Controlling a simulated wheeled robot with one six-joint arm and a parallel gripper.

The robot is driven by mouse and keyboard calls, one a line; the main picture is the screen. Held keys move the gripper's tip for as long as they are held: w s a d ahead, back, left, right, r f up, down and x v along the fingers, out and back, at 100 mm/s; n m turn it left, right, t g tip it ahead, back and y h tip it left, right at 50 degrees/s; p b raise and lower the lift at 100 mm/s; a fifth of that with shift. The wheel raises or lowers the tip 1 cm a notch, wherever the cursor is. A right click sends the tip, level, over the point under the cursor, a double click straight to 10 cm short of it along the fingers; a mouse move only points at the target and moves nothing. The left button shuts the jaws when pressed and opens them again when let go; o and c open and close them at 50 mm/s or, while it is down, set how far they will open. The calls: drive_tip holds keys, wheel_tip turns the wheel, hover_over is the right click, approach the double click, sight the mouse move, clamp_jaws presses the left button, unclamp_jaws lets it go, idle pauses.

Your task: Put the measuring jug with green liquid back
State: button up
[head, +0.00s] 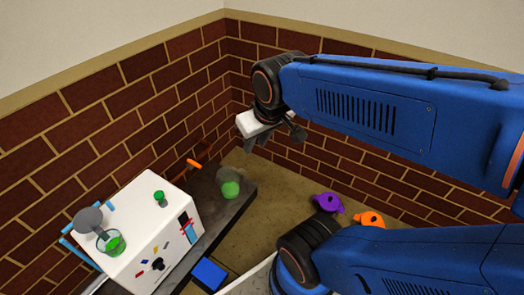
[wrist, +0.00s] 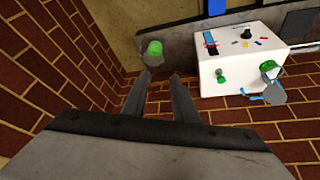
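A clear vessel with green liquid (head: 230,188), which looks like the measuring jug, stands near the end of a dark bench (head: 240,206). It also shows in the wrist view (wrist: 152,49), just beyond my fingertips. My gripper (head: 272,142) hangs above and to the right of it in the head view. In the wrist view my gripper (wrist: 161,75) has its two fingers apart, with nothing between them. A second clear vessel with green content (head: 114,244) sits on the white machine (head: 135,262), beside a grey disc (head: 88,219).
The machine has a small green piece (head: 160,198) on top and blue handles at its side. An orange stick-like thing (head: 195,163) is by the wall. Purple (head: 328,202) and orange (head: 370,218) objects lie at the right. Brick walls close the corner.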

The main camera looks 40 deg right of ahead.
drive_tip(key=s, duration=0.1)
drive_tip(key=s+a, duration=0.1)
drive_tip(key=s, duration=0.1)
drive_tip(key=s+r, duration=0.1)
drive_tip(key=shift+s+a, duration=0.15)
drive_tip(key=shift+s, duration=0.2)
idle(1.1)
